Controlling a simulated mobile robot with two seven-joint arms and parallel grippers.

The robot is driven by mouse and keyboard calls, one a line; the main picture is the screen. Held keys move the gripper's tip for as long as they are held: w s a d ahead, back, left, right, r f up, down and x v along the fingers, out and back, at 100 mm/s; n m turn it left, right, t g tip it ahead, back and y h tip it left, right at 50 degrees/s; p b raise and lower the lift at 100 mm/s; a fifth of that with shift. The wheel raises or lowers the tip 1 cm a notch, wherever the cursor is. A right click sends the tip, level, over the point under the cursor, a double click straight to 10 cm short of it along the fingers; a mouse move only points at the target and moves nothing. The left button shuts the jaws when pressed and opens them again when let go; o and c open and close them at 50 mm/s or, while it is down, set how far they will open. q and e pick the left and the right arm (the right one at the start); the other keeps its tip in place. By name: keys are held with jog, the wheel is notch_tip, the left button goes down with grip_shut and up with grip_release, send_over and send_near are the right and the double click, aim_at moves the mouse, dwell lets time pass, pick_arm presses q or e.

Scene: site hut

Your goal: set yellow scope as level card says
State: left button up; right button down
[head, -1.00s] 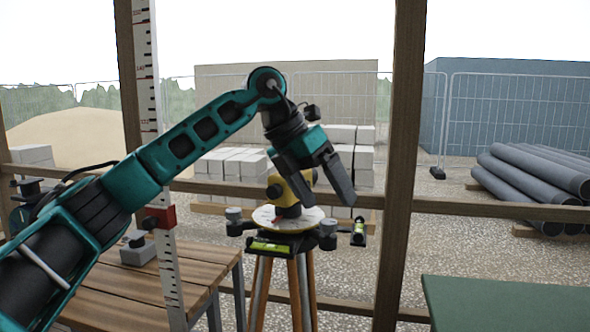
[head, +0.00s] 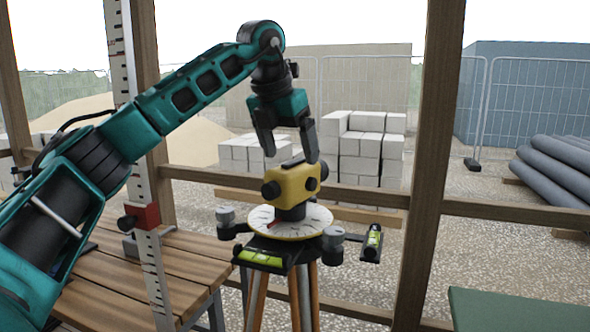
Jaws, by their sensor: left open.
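The yellow scope (head: 292,184) sits on a round white dial plate (head: 310,225) with a red pointer mark, on top of a tripod (head: 303,295) with orange-brown legs. Grey knobs stand around the plate. A yellow-green bubble vial (head: 261,258) lies at the front, and a second vial (head: 374,238) is on an arm at the right. My left gripper (head: 290,158) is open, pointing down just above and behind the scope's top; whether it touches cannot be told. My right gripper is not in view. No level card can be made out.
A striped measuring staff (head: 150,270) with a red clamp (head: 140,215) stands left of the tripod by a slatted wooden bench (head: 110,285). A green surface (head: 520,310) is at the lower right. Wooden posts and rails stand behind the tripod.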

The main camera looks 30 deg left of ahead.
aim_at(293, 161)
pick_arm(q)
jog(key=x, duration=0.5)
jog(key=shift+r, duration=0.1)
jog(key=c, duration=1.4)
